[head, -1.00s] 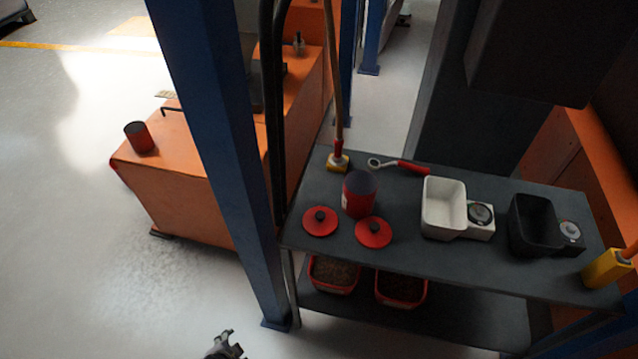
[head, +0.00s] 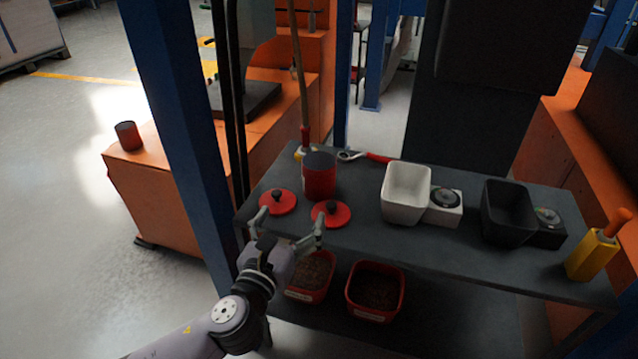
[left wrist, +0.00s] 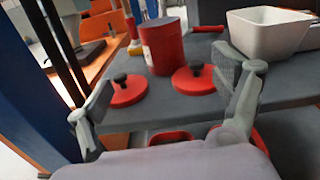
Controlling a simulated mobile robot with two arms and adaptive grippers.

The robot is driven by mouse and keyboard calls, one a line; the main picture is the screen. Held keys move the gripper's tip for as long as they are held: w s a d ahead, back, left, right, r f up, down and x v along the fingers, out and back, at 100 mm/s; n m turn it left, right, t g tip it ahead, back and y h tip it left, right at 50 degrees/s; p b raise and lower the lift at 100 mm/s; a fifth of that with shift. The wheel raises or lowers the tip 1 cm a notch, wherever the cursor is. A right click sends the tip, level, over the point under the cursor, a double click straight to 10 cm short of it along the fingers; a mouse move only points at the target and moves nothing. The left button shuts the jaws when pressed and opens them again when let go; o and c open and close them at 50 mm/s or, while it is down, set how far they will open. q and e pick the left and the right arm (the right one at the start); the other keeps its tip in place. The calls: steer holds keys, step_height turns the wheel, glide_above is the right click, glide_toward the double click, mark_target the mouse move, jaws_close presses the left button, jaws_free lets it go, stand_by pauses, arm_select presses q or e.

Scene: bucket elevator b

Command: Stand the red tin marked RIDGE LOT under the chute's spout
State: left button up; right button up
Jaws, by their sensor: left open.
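A second red tin (head: 128,137) stands on the orange base at left, with no readable marking. My left gripper (head: 289,224) is open and empty at the bench's front edge, short of the lids and tin. A grey machine part (head: 255,25) hangs above the orange base; I cannot tell if it is the spout. My right gripper is out of view.
A blue post (head: 170,110) stands left of the bench. White (head: 405,195) and black (head: 508,212) trays sit at right.

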mark_target(314, 178)
arm_select(q)
steer(key=shift+x, duration=1.25)
steer(key=b+x, duration=0.2)
steer(key=x, duration=0.6)
steer(key=shift+w+d, duration=0.15)
steer(key=shift+w, duration=0.05)
steer(key=shift+b+x, duration=0.3)
steer(key=shift+x, duration=0.45)
steer(key=x, duration=0.2)
steer(key=r+b+x, duration=0.1)
steer(key=x, duration=0.1)
steer(key=shift+w, duration=0.2)
steer(key=shift+w+d, duration=0.1)
steer(key=shift+w, duration=0.15)
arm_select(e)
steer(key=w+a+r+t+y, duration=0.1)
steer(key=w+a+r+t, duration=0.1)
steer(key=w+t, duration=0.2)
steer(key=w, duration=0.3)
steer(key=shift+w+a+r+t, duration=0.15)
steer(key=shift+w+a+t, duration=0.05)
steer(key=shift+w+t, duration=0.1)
arm_select(q)
steer(key=shift+c, duration=0.3)
steer(key=c, duration=1.2)
steer(key=shift+c, duration=0.5)
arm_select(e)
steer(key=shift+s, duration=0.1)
